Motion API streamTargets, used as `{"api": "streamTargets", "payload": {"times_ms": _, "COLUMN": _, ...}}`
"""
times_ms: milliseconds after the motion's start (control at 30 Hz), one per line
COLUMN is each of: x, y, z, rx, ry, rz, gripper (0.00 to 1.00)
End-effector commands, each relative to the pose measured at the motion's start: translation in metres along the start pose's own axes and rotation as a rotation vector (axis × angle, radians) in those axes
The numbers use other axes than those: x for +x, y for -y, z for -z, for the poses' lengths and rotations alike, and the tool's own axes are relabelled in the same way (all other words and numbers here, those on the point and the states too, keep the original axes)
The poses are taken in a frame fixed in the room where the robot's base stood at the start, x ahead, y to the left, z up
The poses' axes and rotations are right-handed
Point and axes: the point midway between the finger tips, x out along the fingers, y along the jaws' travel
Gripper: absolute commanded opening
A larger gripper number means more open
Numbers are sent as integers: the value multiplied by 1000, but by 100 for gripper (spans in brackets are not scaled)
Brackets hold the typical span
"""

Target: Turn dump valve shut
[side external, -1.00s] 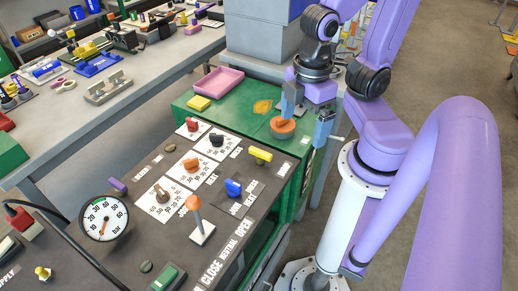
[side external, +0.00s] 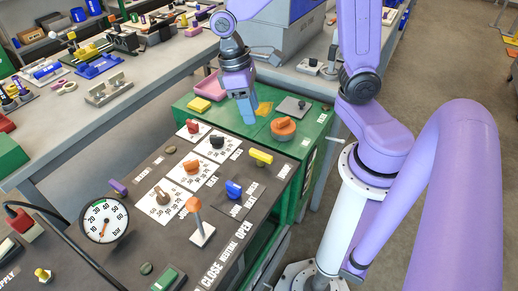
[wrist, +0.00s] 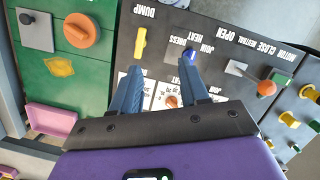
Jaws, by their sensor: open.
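The dump valve's yellow bar handle (side external: 261,156) sits on the dark panel near its far right edge. In the wrist view the same handle (wrist: 140,43) stands beside the word DUMP. My gripper (side external: 249,116) points down above the green top, up and left of the yellow handle in the side view and apart from it. In the wrist view its two blue fingers (wrist: 158,78) are spread with nothing between them. The yellow handle lies beyond their tips, nearer the left finger.
A blue handle (side external: 233,188), an orange-tipped lever (side external: 194,204) and several small knobs stand close by on the panel. An orange round knob (side external: 283,128) is on the green top (side external: 310,140). A pressure gauge (side external: 103,218) stands at the left.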

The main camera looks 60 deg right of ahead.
Motion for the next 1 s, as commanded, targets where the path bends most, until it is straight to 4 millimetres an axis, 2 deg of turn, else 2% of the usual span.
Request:
{"api": "streamTargets", "payload": {"times_ms": 33, "x": 2, "y": -12, "z": 11, "rx": 66, "ry": 27, "rz": 15, "gripper": 45}}
{"api": "streamTargets", "payload": {"times_ms": 200, "x": 10, "y": -48, "z": 36, "rx": 251, "ry": 98, "rz": 63, "gripper": 45}}
{"api": "streamTargets", "payload": {"times_ms": 400, "x": 18, "y": -76, "z": 49, "rx": 383, "ry": 149, "rz": 105, "gripper": 45}}
{"api": "streamTargets", "payload": {"times_ms": 667, "x": 30, "y": -82, "z": 50, "rx": 413, "ry": 164, "rz": 117, "gripper": 45}}
{"api": "streamTargets", "payload": {"times_ms": 1000, "x": 88, "y": -73, "z": 41, "rx": 412, "ry": 166, "rz": 115, "gripper": 45}}
